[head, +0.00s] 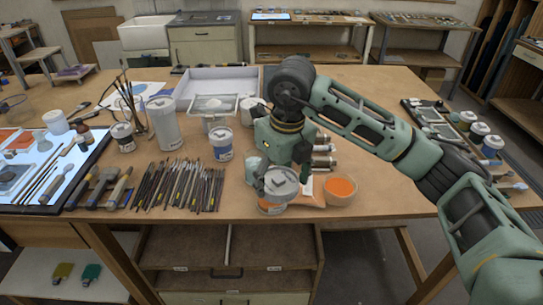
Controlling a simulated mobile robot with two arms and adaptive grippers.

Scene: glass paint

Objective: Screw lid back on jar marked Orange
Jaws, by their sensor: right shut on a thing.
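My right gripper (278,177) comes down from the right over the front edge of the table. It is shut on a round grey lid (284,187). A jar with an orange band (269,208) stands directly under the lid, mostly hidden by the lid and gripper. I cannot tell whether the lid touches the jar's rim or sits level on it. The lettering on the jar is too small to read. My left gripper is not in view.
A bowl of orange paint (340,188) stands just right of the jar. A white tray (207,82) is behind. The table right of the bowl is clear.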

